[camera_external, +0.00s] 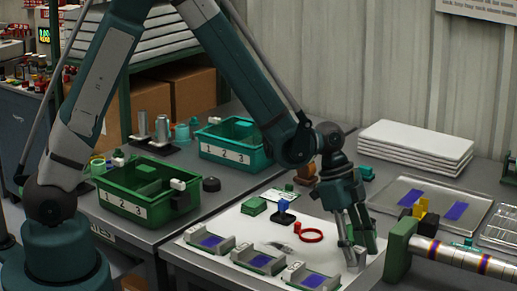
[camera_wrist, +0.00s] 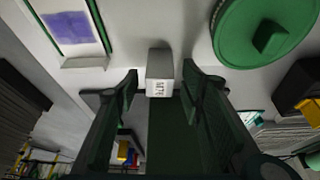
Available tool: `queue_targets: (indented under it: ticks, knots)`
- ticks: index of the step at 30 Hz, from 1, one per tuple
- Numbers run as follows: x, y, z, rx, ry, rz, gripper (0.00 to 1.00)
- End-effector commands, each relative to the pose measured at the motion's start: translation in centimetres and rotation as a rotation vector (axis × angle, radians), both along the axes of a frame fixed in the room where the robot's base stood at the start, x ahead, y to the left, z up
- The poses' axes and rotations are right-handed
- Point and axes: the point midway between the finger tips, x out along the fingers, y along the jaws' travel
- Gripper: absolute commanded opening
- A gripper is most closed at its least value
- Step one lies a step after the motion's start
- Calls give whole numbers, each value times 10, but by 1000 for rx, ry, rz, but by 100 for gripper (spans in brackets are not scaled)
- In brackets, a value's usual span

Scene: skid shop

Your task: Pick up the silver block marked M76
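The silver block (camera_wrist: 160,72) is in the wrist view, top centre, on the pale work surface. Dark letters, hard to read but like M76, are on its near face. My gripper (camera_wrist: 160,80) is open, with one dark green finger on each side of the block and a visible gap on both sides. In the external view my gripper (camera_external: 358,243) points down at the right part of the white mat (camera_external: 215,267). A small pale block (camera_external: 356,258) shows by its fingertips there, partly hidden by them.
A green round part (camera_wrist: 262,32) lies close to the right finger. A grey holder with a purple pad (camera_wrist: 70,27) is at left. In the external view, a green-flanged metal cylinder (camera_external: 455,256) lies just right of my gripper, and a red ring (camera_external: 310,235) is left.

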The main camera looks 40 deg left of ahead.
Motion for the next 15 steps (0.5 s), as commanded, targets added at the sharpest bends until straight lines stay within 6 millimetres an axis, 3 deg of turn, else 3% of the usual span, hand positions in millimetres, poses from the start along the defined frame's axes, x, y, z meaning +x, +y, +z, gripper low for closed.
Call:
queue_targets:
  ticks: [15]
  knots:
    - [0,0,0,0,0,0,39]
